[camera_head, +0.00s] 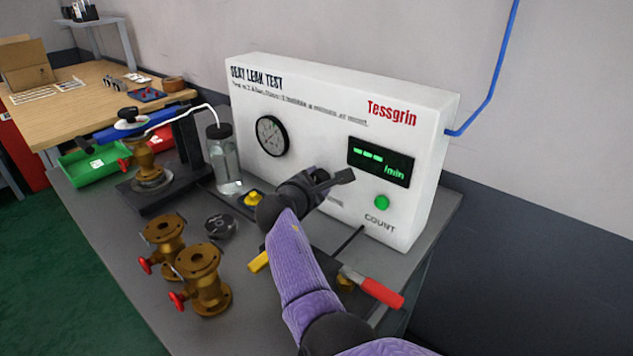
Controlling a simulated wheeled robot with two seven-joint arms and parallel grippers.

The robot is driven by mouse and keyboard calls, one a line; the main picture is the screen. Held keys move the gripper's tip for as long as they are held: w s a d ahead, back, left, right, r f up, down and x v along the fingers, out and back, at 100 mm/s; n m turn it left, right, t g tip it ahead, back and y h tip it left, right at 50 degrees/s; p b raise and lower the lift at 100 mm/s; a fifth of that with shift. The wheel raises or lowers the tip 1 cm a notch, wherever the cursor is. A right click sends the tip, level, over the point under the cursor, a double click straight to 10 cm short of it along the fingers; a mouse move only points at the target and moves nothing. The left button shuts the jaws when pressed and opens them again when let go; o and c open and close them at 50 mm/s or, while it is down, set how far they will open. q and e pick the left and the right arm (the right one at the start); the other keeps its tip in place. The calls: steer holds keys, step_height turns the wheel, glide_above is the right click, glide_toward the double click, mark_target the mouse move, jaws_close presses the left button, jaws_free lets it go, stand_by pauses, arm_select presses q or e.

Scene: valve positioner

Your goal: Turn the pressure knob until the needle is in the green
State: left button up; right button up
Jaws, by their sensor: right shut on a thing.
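The white test panel (410,222) stands on the grey bench, with a round pressure gauge (271,136) at its left. The gauge face is too small to tell where the needle points or where any green band lies. My right gripper (322,182) is at the panel's lower middle, right of and below the gauge. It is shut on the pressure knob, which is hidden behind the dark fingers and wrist. My left gripper is out of view.
A green COUNT button (382,202) and a lit display (380,161) are right of my gripper. A clear bottle (225,165) stands left of it. Brass valves (200,280) stand at front left. A red-handled tool (370,287) lies beside my forearm.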

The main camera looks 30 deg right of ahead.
steer(key=shift+f, duration=0.1)
steer(key=shift+c, duration=0.3)
steer(key=shift+m+t, duration=0.3)
steer(key=shift+m, duration=0.1)
steer(key=shift+f+m+t+b, duration=0.15)
steer(key=shift+m+t+b, duration=0.25)
steer(key=shift+m+b, duration=0.35)
steer(key=shift+f+m+t+h+b, duration=0.1)
steer(key=shift+m+t+h+b, duration=0.25)
steer(key=shift+m+b, duration=0.45)
steer(key=shift+m+t+b, duration=0.25)
steer(key=shift+m+b, duration=0.35)
steer(key=shift+m, duration=0.05)
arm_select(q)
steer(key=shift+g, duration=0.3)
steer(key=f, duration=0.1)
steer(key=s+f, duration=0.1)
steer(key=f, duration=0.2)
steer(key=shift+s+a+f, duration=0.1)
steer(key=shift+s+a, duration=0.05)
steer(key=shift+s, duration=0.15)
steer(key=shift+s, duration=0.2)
arm_select(e)
steer(key=shift+r, duration=0.2)
